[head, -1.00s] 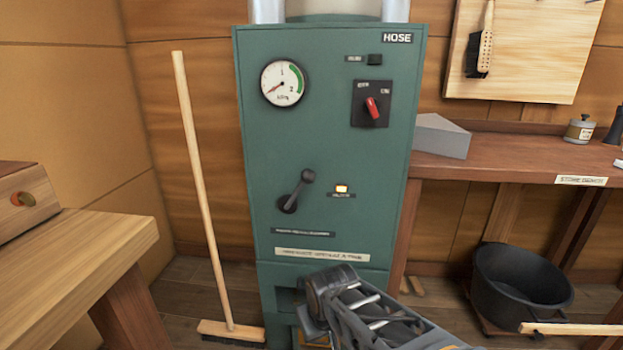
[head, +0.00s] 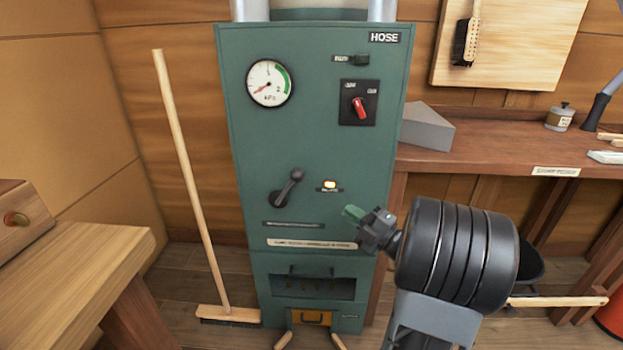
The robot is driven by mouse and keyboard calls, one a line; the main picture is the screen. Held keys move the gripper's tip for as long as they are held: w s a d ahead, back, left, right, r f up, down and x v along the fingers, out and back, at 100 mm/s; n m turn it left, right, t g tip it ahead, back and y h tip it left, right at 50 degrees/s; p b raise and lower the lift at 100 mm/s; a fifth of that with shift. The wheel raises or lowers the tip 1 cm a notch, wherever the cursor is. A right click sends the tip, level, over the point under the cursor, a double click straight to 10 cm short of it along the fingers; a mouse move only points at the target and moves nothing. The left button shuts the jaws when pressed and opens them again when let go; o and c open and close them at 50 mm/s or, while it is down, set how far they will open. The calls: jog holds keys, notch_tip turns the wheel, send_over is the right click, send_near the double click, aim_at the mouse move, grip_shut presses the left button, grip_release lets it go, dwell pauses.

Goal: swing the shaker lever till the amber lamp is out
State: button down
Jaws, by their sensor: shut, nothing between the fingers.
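The shaker lever (head: 287,188) is a dark grey handle on the front of the green cabinet (head: 235,150). The amber lamp (head: 329,184) is lit, just right of the lever.
The cabinet also bears a round gauge (head: 270,83) and a red rotary switch (head: 360,107). A broom (head: 190,180) leans at the left. A wooden bench (head: 75,270) stands at the near left. A workbench with a grey wedge block (head: 427,127) stands at the right.

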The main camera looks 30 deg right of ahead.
jog(key=w+a+r+n+y, duration=0.1)
jog(key=w+a+r+y, duration=0.1)
jog(key=w+a+r, duration=0.3)
jog(key=shift+w+a+r+n+b, duration=0.3)
jog(key=shift+w+a, duration=0.5)
jog(key=shift+w, duration=1.2)
